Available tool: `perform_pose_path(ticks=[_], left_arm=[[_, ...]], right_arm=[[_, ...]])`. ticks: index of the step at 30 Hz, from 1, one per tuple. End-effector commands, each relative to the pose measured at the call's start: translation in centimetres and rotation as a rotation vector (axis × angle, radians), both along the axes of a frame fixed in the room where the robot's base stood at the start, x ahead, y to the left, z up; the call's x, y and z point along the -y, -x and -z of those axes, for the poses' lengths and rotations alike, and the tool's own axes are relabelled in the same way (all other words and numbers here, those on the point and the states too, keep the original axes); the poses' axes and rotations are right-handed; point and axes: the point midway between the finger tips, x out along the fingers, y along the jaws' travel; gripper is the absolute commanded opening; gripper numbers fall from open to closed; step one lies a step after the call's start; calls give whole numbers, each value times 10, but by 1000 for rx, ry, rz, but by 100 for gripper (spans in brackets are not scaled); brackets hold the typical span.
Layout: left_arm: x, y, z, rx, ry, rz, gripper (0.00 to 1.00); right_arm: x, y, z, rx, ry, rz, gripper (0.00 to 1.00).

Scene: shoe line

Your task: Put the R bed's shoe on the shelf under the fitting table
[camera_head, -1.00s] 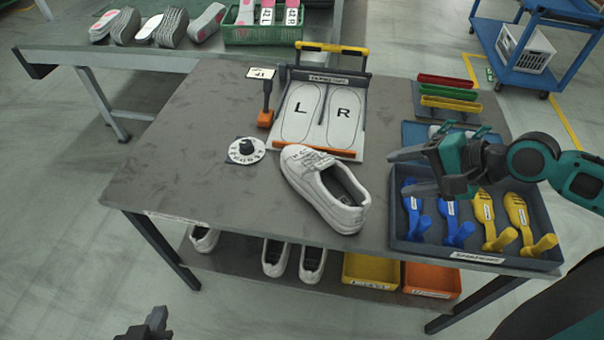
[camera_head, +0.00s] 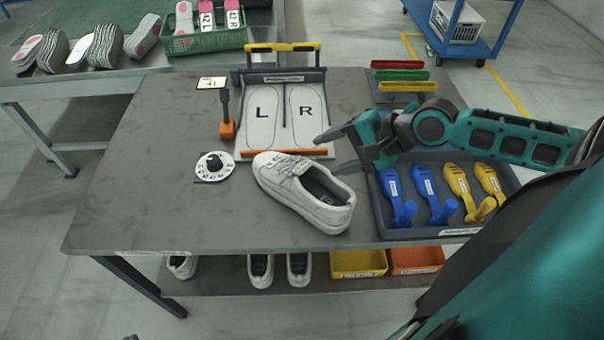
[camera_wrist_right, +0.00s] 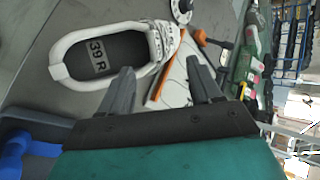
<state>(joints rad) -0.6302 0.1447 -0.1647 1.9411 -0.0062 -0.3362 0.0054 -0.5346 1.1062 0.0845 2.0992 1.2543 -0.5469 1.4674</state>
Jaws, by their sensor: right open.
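A white shoe (camera_head: 305,195) lies on the fitting table (camera_head: 130,190), just in front of the bed board (camera_head: 290,110) marked L and R. In the right wrist view the shoe (camera_wrist_right: 62,48) shows an insole label ending in R. No shoe is on the bed. My right gripper (camera_head: 328,154) is open and empty, above and just right of the shoe's far side; its two fingers (camera_wrist_right: 160,68) show apart in the wrist view. The shelf (camera_head: 215,280) under the table holds several white shoes (camera_head: 260,270). My left gripper is not clearly in view.
A grey tray (camera_head: 385,232) with blue and yellow tools is right of the shoe. A round dial (camera_head: 213,167) lies to its left. Yellow (camera_head: 358,262) and orange (camera_head: 416,260) bins stand on the shelf's right part. The table's left part is clear.

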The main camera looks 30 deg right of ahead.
Motion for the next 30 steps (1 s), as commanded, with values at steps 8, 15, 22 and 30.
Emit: perform_pose_path(ticks=[8,15,22,30], left_arm=[[0,0,9,0,2,-1,0],[0,-2,11,3,2,-2,0],[0,-5,18,9,1,-3,0],[-1,-5,21,10,1,-4,0]], right_arm=[[-12,-17,18,4,-2,1,64],[-17,-22,25,-1,0,-2,64],[-29,-35,47,3,-4,0,64],[-38,-47,62,1,1,-1,64]])
